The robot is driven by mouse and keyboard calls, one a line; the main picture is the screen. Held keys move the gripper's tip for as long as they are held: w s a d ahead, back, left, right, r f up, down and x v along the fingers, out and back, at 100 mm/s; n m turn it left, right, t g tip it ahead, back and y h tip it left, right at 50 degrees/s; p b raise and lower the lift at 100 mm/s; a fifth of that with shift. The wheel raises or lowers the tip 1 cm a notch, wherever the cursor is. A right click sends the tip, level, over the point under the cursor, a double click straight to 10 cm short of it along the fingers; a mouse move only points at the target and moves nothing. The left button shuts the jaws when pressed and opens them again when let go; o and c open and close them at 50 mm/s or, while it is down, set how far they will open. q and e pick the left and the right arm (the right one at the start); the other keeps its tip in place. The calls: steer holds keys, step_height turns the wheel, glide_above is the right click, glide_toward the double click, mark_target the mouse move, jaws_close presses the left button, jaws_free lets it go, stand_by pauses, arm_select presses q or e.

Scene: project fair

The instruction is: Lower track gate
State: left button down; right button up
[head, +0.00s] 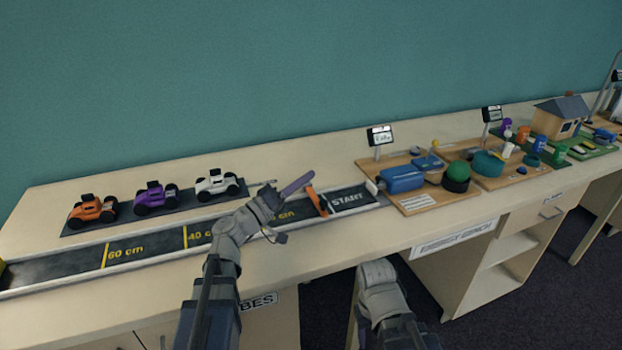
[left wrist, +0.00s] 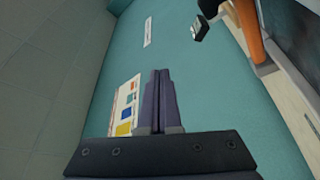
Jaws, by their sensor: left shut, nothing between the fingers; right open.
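The track (head: 85,262) runs along the bench with distance marks and a dark START section at its right end. The orange gate (head: 317,201) stands at the edge of that section, a slanted bar across the lane. In the left wrist view part of it shows as an orange bar (left wrist: 250,30) at the upper right. My left gripper (head: 311,174) is shut and empty, its fingers above the track just left of the gate; I cannot tell whether they touch. The shut fingers also show in the left wrist view (left wrist: 160,75). My right arm shows low in front of the bench, its fingers out of sight.
Orange (head: 92,211), purple (head: 155,198) and white (head: 217,184) cars stand on a dark mat behind the track. Right of the track are wooden boards (head: 460,193) with blue and green parts, small displays and a model house (head: 562,117). The wall is behind.

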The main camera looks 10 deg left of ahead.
arm_select(q)
steer(key=s+a+f+b, duration=0.1)
steer(key=a, duration=0.1)
steer(key=s+a+f, duration=0.1)
steer(key=a, duration=0.1)
steer(key=s+a+f+b, duration=0.1)
steer(key=s+a, duration=0.1)
steer(key=shift+a+f+b, duration=0.2)
steer(key=shift+f+b, duration=0.05)
steer(key=shift+b, duration=0.05)
